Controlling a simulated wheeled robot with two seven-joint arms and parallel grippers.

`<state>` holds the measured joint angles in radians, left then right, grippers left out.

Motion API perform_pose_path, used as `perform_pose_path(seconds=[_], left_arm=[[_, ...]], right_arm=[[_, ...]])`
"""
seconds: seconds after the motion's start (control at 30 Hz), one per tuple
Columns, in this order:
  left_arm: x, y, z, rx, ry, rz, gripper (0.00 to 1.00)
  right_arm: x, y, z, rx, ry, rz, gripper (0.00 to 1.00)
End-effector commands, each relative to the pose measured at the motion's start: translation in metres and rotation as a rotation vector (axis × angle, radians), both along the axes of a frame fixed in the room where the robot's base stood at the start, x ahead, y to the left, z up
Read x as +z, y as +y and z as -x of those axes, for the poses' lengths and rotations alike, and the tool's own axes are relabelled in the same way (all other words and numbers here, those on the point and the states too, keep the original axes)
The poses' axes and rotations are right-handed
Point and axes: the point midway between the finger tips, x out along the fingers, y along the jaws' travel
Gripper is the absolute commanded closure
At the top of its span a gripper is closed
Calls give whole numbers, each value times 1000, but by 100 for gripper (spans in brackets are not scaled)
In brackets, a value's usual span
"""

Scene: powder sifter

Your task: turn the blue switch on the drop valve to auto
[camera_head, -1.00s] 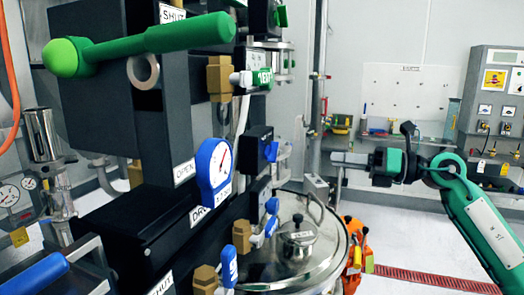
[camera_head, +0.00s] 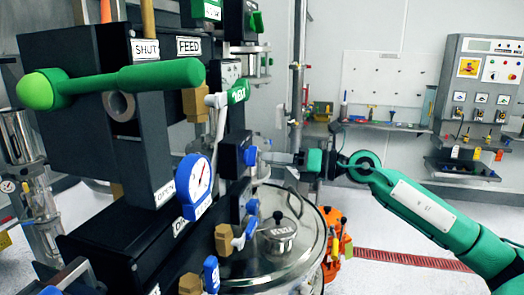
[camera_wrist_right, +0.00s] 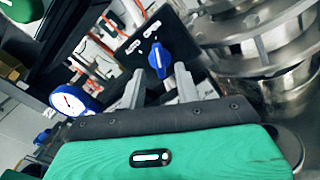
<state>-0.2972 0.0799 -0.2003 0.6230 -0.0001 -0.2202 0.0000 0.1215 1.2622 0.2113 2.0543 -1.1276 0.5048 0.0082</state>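The blue switch (camera_head: 250,156) sits on a dark box on the side of the black valve assembly. In the right wrist view, the blue switch (camera_wrist_right: 158,58) is a knob on a dark panel (camera_wrist_right: 138,40) with small white labels that I cannot read. My right gripper (camera_head: 268,157) reaches in from the right at the switch's height, its fingers pointing at it. In the wrist view my right gripper (camera_wrist_right: 159,74) is open, with the knob lined up in the gap at the fingertips. I cannot tell whether the fingers touch it. My left gripper is not in view.
A blue-rimmed gauge (camera_head: 197,185) and a green-handled lever (camera_head: 150,77) are on the left of the assembly. A steel lidded vessel (camera_head: 300,262) stands below my right gripper. Smaller blue valve handles (camera_head: 245,233) are under the switch. Open floor lies to the right.

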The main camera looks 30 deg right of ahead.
Motion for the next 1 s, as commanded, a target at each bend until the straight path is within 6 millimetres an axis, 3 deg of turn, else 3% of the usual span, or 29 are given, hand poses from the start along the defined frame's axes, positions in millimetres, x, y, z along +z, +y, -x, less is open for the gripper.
perform_pose_path(seconds=[0.3, 0.83, 1.0], left_arm=[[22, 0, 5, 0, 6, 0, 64], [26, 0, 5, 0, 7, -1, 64], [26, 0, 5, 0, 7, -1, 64]], right_arm=[[3, 15, -19, -2, -3, -1, 67], [0, 22, -25, 0, -1, 1, 67], [0, 22, -25, 0, -1, 1, 100]])
